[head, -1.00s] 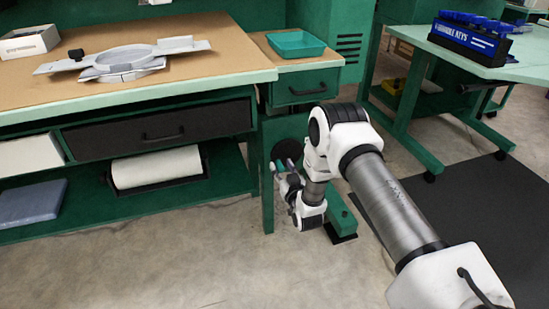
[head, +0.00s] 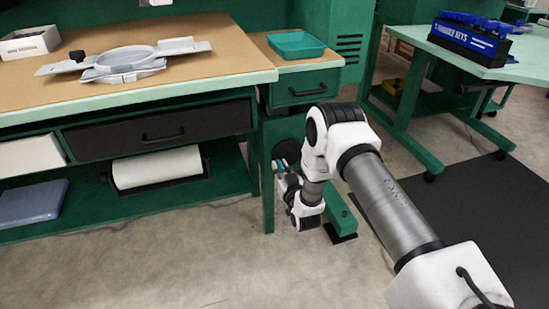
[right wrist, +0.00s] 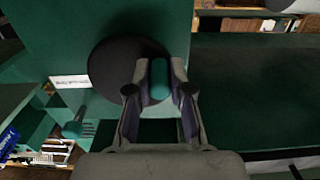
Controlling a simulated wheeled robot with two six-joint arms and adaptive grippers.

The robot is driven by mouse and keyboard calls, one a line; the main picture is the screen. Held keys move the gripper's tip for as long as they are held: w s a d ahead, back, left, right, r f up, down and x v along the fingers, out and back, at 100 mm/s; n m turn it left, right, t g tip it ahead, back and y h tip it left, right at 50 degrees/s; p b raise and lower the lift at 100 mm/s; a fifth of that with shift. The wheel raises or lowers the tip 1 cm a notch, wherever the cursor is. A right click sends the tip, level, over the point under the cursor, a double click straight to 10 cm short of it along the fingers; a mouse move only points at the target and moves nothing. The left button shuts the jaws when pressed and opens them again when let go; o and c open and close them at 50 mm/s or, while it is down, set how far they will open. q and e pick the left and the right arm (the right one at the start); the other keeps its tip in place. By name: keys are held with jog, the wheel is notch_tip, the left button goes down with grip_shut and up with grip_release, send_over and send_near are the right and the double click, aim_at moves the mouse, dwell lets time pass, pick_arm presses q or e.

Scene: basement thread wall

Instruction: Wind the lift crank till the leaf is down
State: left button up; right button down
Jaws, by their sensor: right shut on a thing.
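My right gripper (right wrist: 158,92) is shut on the teal crank grip (right wrist: 159,76), which stands between its two fingers in the right wrist view. A round black disc (right wrist: 118,70) lies behind the grip and partly behind the left finger. In the head view the disc (head: 287,151) shows under the small drawer, and my right gripper (head: 279,167) is small and partly covered by my own wrist. A wood-topped side surface (head: 262,42) adjoins the bench at its right; I cannot tell for sure that it is the leaf. My left gripper is out of view.
A teal tray (head: 296,44) sits on the side surface. The bench (head: 215,75) carries a grey ring-shaped fixture (head: 125,58) and a white box (head: 30,43). A bench leg (head: 267,185) stands close left of my right wrist. The floor in front is clear.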

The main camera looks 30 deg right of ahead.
aim_at(298, 156)
jog(key=d, duration=0.1)
jog(key=d+f, duration=0.2)
jog(key=shift+s+d, duration=0.25)
jog(key=shift+s, duration=0.05)
jog(key=shift+d+r, duration=0.3)
jog(key=d+r+p, duration=0.1)
jog(key=s+d+r+p, duration=0.1)
jog(key=d, duration=0.1)
jog(key=shift+f, duration=0.1)
